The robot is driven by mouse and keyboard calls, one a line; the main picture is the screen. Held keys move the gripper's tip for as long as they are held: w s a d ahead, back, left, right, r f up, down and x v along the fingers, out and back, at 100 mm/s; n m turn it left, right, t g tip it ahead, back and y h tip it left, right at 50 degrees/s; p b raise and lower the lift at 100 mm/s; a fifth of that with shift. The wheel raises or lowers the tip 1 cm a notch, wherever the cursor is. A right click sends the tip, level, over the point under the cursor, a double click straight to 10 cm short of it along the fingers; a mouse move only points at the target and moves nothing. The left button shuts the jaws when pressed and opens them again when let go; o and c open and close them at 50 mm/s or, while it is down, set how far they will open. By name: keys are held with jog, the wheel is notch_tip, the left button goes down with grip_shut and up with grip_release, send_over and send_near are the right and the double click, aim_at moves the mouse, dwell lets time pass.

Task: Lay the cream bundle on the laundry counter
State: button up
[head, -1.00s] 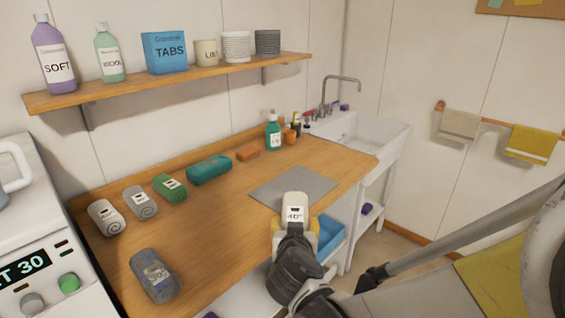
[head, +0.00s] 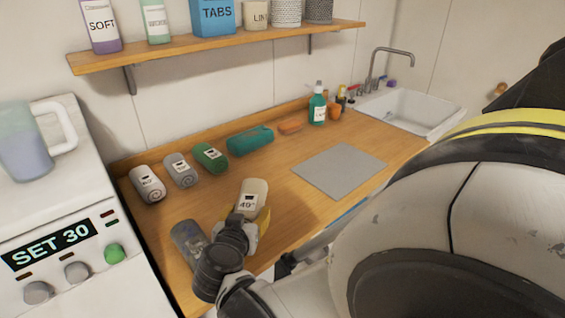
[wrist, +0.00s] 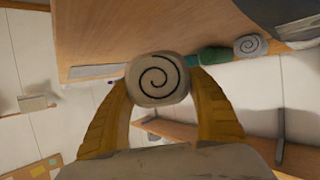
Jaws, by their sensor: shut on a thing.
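My gripper (head: 250,213) is shut on the cream bundle (head: 253,194), a pale roll with a dark-printed label. The bundle is over the front middle of the wooden laundry counter (head: 285,165), just right of a dark grey bundle (head: 188,238). I cannot tell whether it touches the wood. In the wrist view, the bundle's spiral end (wrist: 158,78) sits between the two yellow fingers, and the counter (wrist: 190,30) shows above it. My gripper hides the bundle's lower end.
A row of rolled bundles lies along the back: off-white (head: 147,184), grey (head: 180,170), green (head: 210,157) and teal (head: 250,140). A grey mat (head: 340,170) lies right. A wall shelf (head: 220,48) overhangs.

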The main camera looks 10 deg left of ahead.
jog(key=shift+a+f, duration=0.25)
jog(key=shift+a, duration=0.15)
jog(key=shift+f, duration=0.2)
jog(key=shift+f+b, duration=1.15)
jog(key=shift+f, duration=0.6)
jog(key=shift+f, duration=0.15)
jog(key=o, duration=1.3)
